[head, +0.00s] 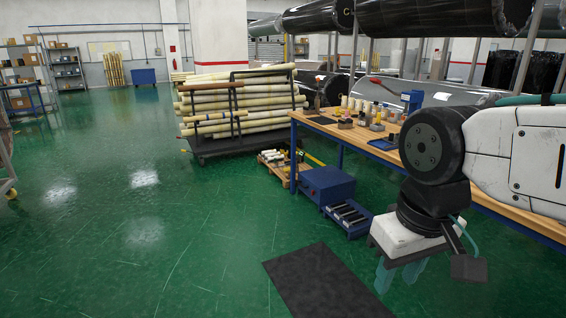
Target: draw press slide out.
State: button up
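My gripper (399,275) hangs at the right of the head view, in front of the workbench (340,135). Its two teal fingers point down and stand apart with nothing seen between them. A small blue device (411,100) with a red lever (383,86) stands on the bench, beyond my arm; it looks like a press. A slide on it is too small to make out, and my arm hides part of the bench. The gripper is nearer the camera than the device and well apart from it.
Small bottles and tools (362,110) crowd the bench top. A blue box (327,186) and a blue tray (348,217) stand on the floor by the bench. A dark mat (325,283) lies in front. A cart of rolls (240,105) stands behind. Green floor at left is open.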

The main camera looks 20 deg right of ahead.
aim_at(391, 139)
jog(key=z, duration=0.95)
jog(key=i, duration=1.2)
jog(key=z, duration=1.1)
jog(key=i, duration=0.25)
jog(key=z, duration=0.15)
